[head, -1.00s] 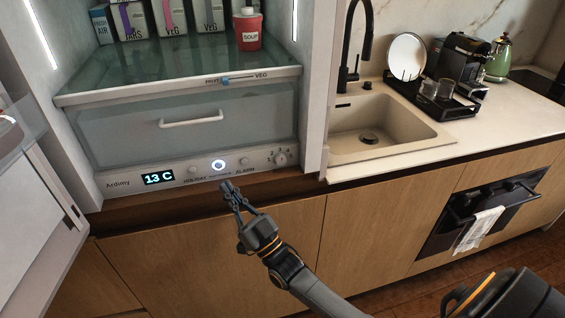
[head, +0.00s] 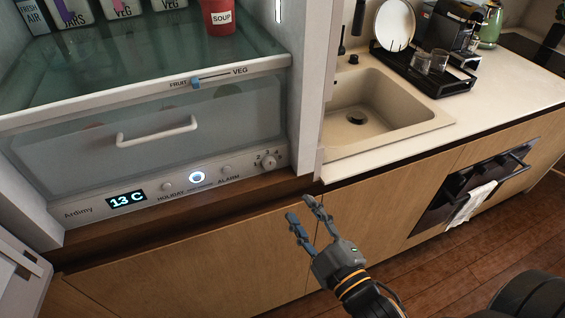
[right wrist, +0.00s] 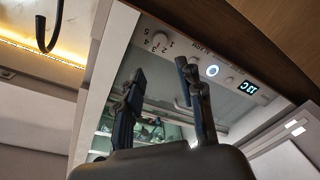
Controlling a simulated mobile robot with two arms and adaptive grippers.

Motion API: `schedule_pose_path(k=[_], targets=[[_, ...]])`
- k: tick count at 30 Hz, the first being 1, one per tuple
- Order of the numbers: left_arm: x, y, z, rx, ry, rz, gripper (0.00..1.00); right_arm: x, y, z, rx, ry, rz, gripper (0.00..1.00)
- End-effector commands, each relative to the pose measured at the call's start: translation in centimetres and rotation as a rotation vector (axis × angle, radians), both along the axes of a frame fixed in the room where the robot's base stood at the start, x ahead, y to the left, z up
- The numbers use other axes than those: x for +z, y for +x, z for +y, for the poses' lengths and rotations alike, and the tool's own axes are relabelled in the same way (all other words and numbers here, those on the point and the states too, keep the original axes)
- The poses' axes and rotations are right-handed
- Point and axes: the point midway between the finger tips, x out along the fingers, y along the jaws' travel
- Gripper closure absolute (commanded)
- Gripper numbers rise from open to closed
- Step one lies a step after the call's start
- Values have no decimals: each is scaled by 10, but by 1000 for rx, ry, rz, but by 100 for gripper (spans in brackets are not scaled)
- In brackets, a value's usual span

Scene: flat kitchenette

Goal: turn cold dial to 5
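The cold dial (head: 269,161) is a small round knob at the right end of the fridge's control panel, with numbers around it. It also shows in the right wrist view (right wrist: 159,41), upside down, with numbers up to 5; its pointer is too small to read surely. My right gripper (head: 301,209) is open and empty, in front of the cabinet, below and right of the dial in the head view. In the right wrist view its spread fingers (right wrist: 160,72) point toward the panel, apart from the dial. My left gripper is not in view.
The panel also has a display reading 13 C (head: 127,200), a lit round button (head: 197,177) and small buttons. A drawer with a white handle (head: 157,131) is above. The fridge's right side wall (head: 309,110) stands close to the dial. A sink (head: 372,112) is to the right.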

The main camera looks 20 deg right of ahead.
Motion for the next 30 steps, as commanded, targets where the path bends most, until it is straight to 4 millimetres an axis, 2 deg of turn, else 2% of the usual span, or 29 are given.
schedule_pose_path(k=[1,3,7,11,15,18,24,30], targets=[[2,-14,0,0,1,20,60,3,7,1,1,2,-5,63],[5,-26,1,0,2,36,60,3,18,3,1,3,-6,63],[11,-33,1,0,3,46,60,4,42,6,2,5,-7,63],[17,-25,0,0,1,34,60,4,69,10,2,5,-7,63],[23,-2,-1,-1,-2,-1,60,3,96,14,2,6,-6,63],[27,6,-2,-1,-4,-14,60,3,111,16,2,6,-6,63],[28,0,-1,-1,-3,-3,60,1,127,18,2,6,-4,63],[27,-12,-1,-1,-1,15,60,0,130,19,2,6,-3,63]])
